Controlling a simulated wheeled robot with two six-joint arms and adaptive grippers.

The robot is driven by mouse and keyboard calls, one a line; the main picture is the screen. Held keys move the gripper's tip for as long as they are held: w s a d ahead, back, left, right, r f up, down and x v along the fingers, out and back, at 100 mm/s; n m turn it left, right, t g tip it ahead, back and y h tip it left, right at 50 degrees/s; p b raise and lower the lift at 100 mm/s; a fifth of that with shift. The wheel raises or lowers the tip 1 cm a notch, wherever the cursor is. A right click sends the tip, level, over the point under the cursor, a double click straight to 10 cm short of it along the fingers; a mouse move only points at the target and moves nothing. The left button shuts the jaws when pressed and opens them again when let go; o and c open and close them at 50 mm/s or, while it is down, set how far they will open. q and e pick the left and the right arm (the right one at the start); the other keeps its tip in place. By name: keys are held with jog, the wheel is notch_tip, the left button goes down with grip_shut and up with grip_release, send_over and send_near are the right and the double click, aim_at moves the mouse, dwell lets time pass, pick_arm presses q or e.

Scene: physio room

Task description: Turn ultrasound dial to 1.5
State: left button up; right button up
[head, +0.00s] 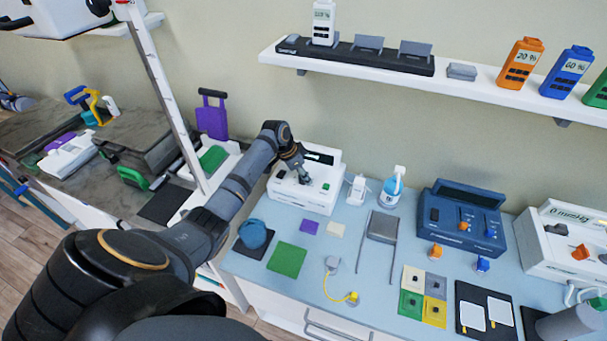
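A white box-shaped device (320,196) stands at the back left of the light blue counter. It has a dark display along its top and a small green control on its front; I take it for the ultrasound unit. My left gripper (304,179) is at its front panel, and my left arm reaches in from the lower left. The fingers cover part of the panel, so the dial and its setting are hidden. The fingers are too small to tell whether they are open or shut or touch the dial. My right gripper is not in view.
A white probe holder (357,190) and a spray bottle (393,187) stand right of the device. A blue unit (461,222) and another white unit (567,240) are farther right. A shelf (480,83) hangs above. Coloured pads (287,259) lie in front.

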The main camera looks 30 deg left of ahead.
pick_arm(q)
grip_shut()
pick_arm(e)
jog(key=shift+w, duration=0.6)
